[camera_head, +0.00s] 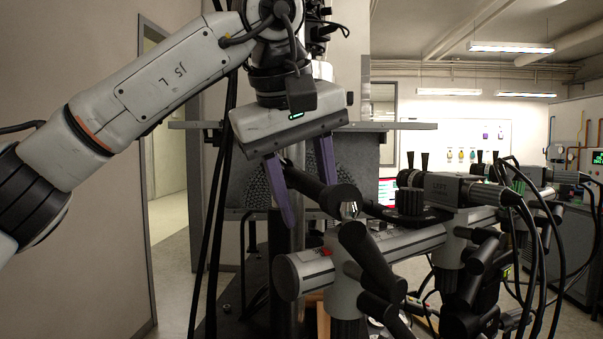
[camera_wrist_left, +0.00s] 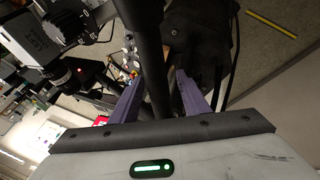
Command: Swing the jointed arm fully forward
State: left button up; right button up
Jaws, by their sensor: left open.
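The jointed arm (camera_head: 340,200) is a black rod with a thick rounded joint and a silver knob. It stands in front of a grey horizontal tube (camera_head: 405,241) in the head view. My left gripper (camera_head: 307,200) has two purple fingers pointing down, spread apart on either side of the black rod. In the left wrist view the black rod (camera_wrist_left: 150,45) runs between the open fingers. I cannot tell whether either finger touches it. The rod's near end is partly hidden by a finger. My right gripper is not in view.
More black clamp links (camera_head: 372,262) hang below the joint, close to my fingers. A grey camera-like device (camera_head: 452,188) with black cables stands to the right. A grey perforated panel (camera_head: 355,158) and a dark vertical post are behind my gripper. A doorway opens at the left.

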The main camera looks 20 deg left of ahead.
pick_arm(q)
jog(key=shift+x, duration=0.75)
grip_shut()
dwell(0.9)
